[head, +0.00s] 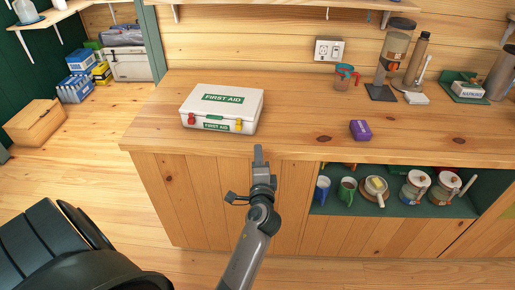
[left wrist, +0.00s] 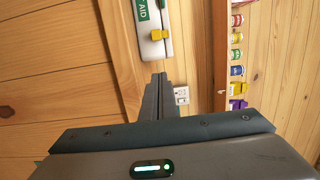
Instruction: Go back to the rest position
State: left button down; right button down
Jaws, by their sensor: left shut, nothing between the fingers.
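My left gripper (head: 258,152) is shut and empty in the head view. It is in front of the wooden counter's front edge, just below and to the right of the first aid box. In the left wrist view its fingers (left wrist: 160,78) are together, pointing towards the counter and the box. The white first aid box (head: 222,110) with green labels, a red latch and a yellow latch stands closed on the counter (head: 290,125). Part of it also shows at the top of the left wrist view (left wrist: 153,50). My right gripper is not in view.
A purple box (head: 360,130) lies on the counter right of the gripper. A coffee grinder (head: 393,60) and a matches holder (head: 468,90) stand further back. Mugs and jars fill the shelf opening below the counter. A wooden crate (head: 36,122) and blue boxes stand at the left.

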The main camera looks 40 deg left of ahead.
pick_arm(q)
jog(key=shift+s+d, duration=0.25)
jog(key=shift+s, duration=0.1)
dwell(0.4)
jog(key=d+f+g+h, duration=0.1)
jog(key=d+f+h, duration=0.25)
jog(key=f, duration=0.75)
jog(key=d+f+g+h, duration=0.15)
jog(key=d+f, duration=0.25)
jog(key=f, duration=0.7)
jog(key=s+d+f+n+g+h, duration=0.1)
jog(key=s+d+f+h, duration=0.15)
jog(key=s+f, duration=0.45)
jog(key=s+d+f+g+h, duration=0.1)
jog(key=s+d+f+g, duration=0.15)
jog(key=f, duration=0.85)
jog(key=s+d+f+n+g+h, duration=0.1)
jog(key=s+f+n+g, duration=0.1)
jog(key=s+f, duration=0.65)
jog(key=s+f+n+g+h, duration=0.1)
jog(key=s+f, duration=0.4)
jog(key=s, duration=0.7)
jog(key=s+d+f+n+g, duration=0.1)
jog(key=s+f+n+g, duration=0.1)
jog(key=s+f, duration=0.65)
jog(key=s+a+f+n+g, duration=0.1)
jog(key=s+n+g, duration=0.1)
jog(key=s, duration=1.2)
jog(key=shift+a+f, duration=0.15)
jog(key=shift+a, duration=0.2)
